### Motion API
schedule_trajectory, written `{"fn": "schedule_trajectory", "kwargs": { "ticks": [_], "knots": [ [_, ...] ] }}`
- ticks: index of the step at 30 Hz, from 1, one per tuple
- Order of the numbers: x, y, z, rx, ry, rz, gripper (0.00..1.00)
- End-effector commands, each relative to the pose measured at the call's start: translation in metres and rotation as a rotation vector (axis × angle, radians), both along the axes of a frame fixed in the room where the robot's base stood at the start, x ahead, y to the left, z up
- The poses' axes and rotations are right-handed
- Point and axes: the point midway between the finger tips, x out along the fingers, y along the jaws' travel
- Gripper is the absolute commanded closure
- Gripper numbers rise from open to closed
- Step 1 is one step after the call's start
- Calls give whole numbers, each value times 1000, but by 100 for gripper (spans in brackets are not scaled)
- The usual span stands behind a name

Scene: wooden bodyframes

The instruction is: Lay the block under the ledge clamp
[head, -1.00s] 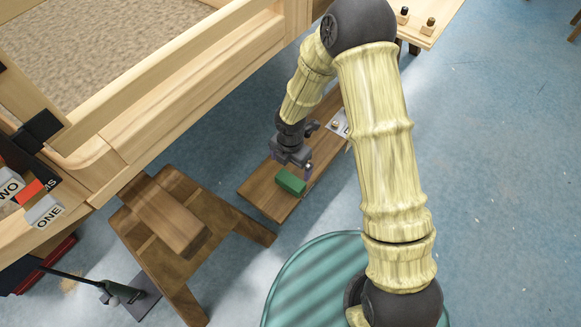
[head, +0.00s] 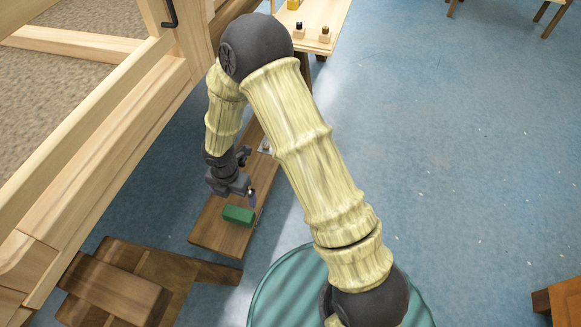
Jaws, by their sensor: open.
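A green block (head: 238,215) lies on a low brown wooden bench or plank (head: 215,232), near its front end. My gripper (head: 240,196) is just above and behind the block, pointing down. It is open; I cannot tell whether its fingers touch the block. My arm hides part of the plank further back. A small light plate (head: 265,147) shows on the plank beyond the gripper; I cannot tell whether it belongs to the ledge clamp. No clamp shows clearly.
A large light wooden frame (head: 110,130) stands at the left. A brown stool (head: 125,285) is at the lower left. A pale table (head: 312,45) with small items stands at the back. Blue floor (head: 460,150) is open at the right, with a wooden piece (head: 560,302) at the lower right.

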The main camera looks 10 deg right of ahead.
Motion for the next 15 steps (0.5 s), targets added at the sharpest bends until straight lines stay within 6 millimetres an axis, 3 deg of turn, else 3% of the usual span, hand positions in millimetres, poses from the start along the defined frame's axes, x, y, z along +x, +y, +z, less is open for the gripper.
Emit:
{"fn": "schedule_trajectory", "kwargs": {
  "ticks": [5,11,15],
  "knots": [
    [6,-36,39,-4,-38,-329,0],
    [-3,-96,100,24,-94,-957,0],
    [-19,-134,138,73,-123,-1411,0]
  ]
}}
